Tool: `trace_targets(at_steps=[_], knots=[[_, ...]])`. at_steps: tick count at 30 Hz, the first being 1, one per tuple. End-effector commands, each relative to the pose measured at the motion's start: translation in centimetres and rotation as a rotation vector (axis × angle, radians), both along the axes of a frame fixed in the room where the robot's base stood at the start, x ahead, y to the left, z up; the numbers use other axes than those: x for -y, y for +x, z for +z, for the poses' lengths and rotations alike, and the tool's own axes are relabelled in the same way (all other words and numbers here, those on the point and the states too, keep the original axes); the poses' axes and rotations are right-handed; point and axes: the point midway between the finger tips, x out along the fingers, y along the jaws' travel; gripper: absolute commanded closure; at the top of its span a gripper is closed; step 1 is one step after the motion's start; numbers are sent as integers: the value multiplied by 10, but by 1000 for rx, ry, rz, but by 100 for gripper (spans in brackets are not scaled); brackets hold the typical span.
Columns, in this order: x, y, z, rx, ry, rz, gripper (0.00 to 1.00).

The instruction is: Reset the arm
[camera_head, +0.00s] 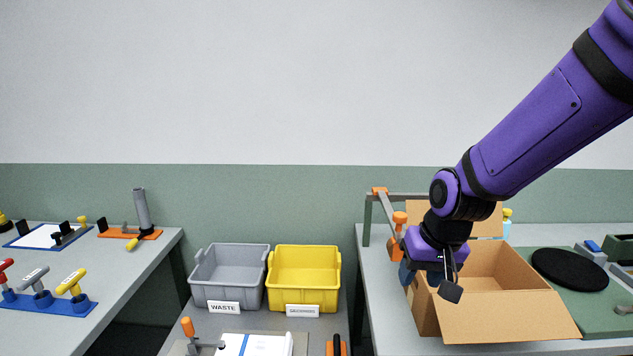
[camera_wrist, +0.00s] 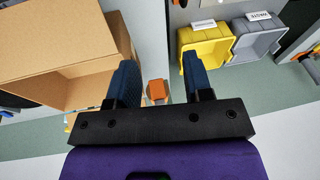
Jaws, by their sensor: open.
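My purple arm reaches in from the upper right in the head view. My gripper (camera_head: 428,278) hangs at the left side of an open cardboard box (camera_head: 510,315) on the right table. In the wrist view my gripper (camera_wrist: 160,85) shows two dark blue fingers spread apart. Nothing is held between them. The cardboard box (camera_wrist: 60,45) fills the upper left of the wrist view, close to the left finger. An orange part (camera_wrist: 157,90) shows between the fingers, farther off. The arm hides part of the box's left and back.
A grey WASTE bin (camera_head: 228,278) and a yellow bin (camera_head: 304,280) stand in the middle. An orange-jointed grey frame (camera_head: 368,220) is behind my gripper. A black disc (camera_head: 569,269) lies right of the box. The left table (camera_head: 120,275) carries handled tools. The space above the bins is clear.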

Motion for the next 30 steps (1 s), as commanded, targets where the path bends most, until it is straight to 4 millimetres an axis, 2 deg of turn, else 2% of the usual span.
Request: trace_targets(at_steps=[1, 6, 15, 24, 30], knots=[[8, -6, 16, 22, -4, -2, 54], [33, -31, 57, 69, -26, -8, 54], [74, -88, 116, 147, -68, -27, 54], [106, -152, 152, 215, -109, -56, 54], [116, -176, 159, 234, -124, -67, 54]])
